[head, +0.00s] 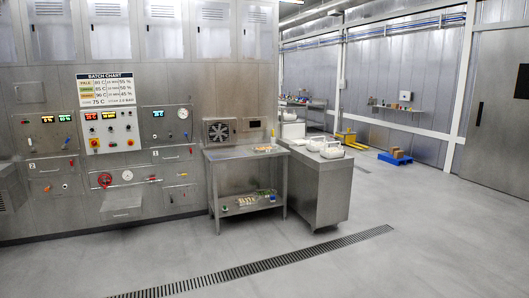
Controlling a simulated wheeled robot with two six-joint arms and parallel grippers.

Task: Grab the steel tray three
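No steel tray can be made out for certain, and I cannot tell any tray marked three. A steel table (238,153) stands at the middle against the machine wall, with small yellowish items (263,148) on its top. Its lower shelf (232,211) holds small pale and green items (247,201), too small to identify. A steel cabinet (319,194) beside it bears white containers (331,150). Neither of my grippers is in view.
A machine wall with a batch chart (106,88) and control panels fills the left. A floor drain (265,263) crosses the open grey floor. A blue pallet (394,159) with boxes lies at the back right, near a steel door (498,125). The foreground is clear.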

